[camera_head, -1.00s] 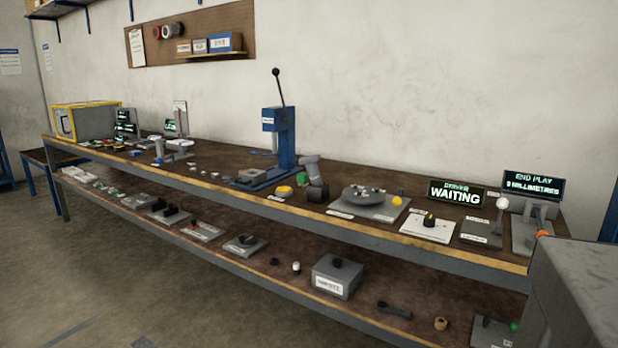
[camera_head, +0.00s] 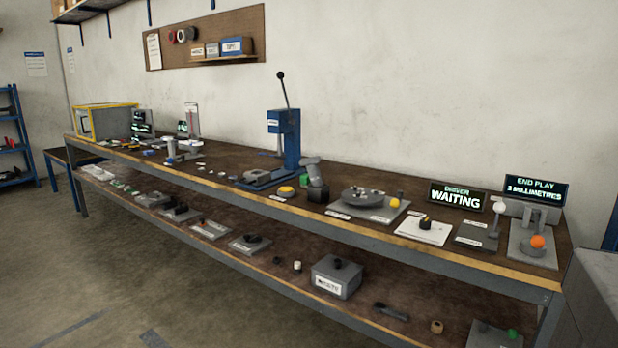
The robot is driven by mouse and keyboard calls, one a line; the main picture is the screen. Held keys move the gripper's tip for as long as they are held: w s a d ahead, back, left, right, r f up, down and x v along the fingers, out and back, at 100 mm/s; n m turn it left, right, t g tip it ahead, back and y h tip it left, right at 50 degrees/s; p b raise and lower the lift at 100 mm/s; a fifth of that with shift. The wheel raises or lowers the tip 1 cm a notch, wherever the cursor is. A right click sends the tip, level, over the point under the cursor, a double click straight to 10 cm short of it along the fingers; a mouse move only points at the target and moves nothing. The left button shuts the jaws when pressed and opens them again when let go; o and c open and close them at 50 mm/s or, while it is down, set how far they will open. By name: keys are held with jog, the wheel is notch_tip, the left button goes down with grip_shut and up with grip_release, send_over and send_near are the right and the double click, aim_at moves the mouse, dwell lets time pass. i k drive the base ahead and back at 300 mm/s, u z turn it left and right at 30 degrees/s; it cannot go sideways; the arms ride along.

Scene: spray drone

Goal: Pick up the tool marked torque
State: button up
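No label reading "torque" can be made out at this distance. A grey, angled tool with a thick dark end (camera_head: 316,181) stands on the workbench (camera_head: 240,211), right of the blue press; I cannot tell what it is marked. A dark wrench-like tool (camera_head: 391,311) lies on the lower shelf. Near the bench's right end stands a display (camera_head: 456,196) reading "DRIVER WAITING". My gripper is not in view.
A blue press (camera_head: 284,135) with a tall lever rises from the bench. A round grey fixture (camera_head: 362,196) and an "END PLAY 3 MILLIMETRES" display (camera_head: 535,189) stand to its right. A grey block (camera_head: 597,295) fills the lower right. The floor (camera_head: 120,290) in front is clear.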

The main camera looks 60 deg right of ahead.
aim_at(311, 164)
jog(key=z, duration=0.1)
jog(key=i, duration=0.95)
jog(key=u, duration=0.05)
